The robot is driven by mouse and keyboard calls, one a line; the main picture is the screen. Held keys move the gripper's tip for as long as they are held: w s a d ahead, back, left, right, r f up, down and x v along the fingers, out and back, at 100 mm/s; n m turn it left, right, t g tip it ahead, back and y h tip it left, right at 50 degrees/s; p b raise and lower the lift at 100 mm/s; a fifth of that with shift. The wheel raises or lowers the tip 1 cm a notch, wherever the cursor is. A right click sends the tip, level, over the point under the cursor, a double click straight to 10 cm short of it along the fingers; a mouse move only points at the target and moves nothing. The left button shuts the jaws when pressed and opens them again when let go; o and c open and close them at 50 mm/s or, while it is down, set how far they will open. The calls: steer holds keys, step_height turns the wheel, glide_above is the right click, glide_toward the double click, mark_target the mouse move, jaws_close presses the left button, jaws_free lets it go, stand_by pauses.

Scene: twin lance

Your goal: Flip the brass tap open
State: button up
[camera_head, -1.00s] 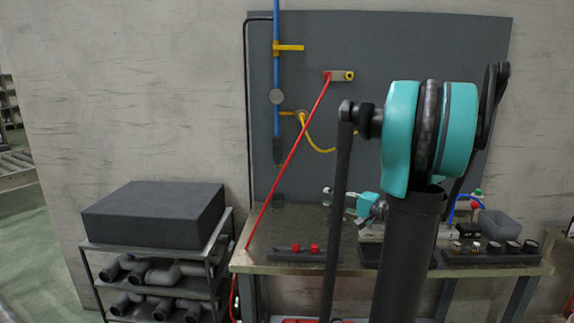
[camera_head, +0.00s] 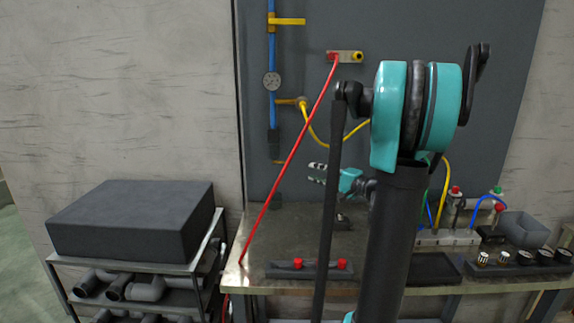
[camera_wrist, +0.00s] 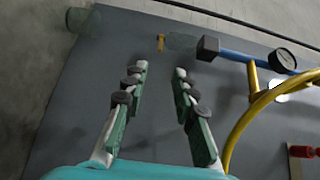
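A small brass tap (camera_head: 279,162) sits at the lower end of the dark-topped filter (camera_head: 273,142) on the blue pipe (camera_head: 271,50). In the wrist view the brass tap (camera_wrist: 160,43) shows small beyond my fingertips, at the end of the clear filter bowl (camera_wrist: 180,42). My gripper (camera_head: 318,172) is to the right of the tap in the head view, above the bench. In the wrist view my gripper (camera_wrist: 160,72) is open, with nothing between its fingers. The fingers look apart from the tap. I cannot tell which way its lever is turned.
A gauge (camera_head: 271,82) and yellow hose (camera_head: 325,138) are above the tap. A red rod (camera_head: 290,160) slants down to the bench (camera_head: 238,278). A black block (camera_head: 130,220) tops the rack at left.

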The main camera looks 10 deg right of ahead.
mark_target(279, 162)
steer(key=x, duration=1.3)
steer(key=shift+c, duration=0.5)
jaws_close()
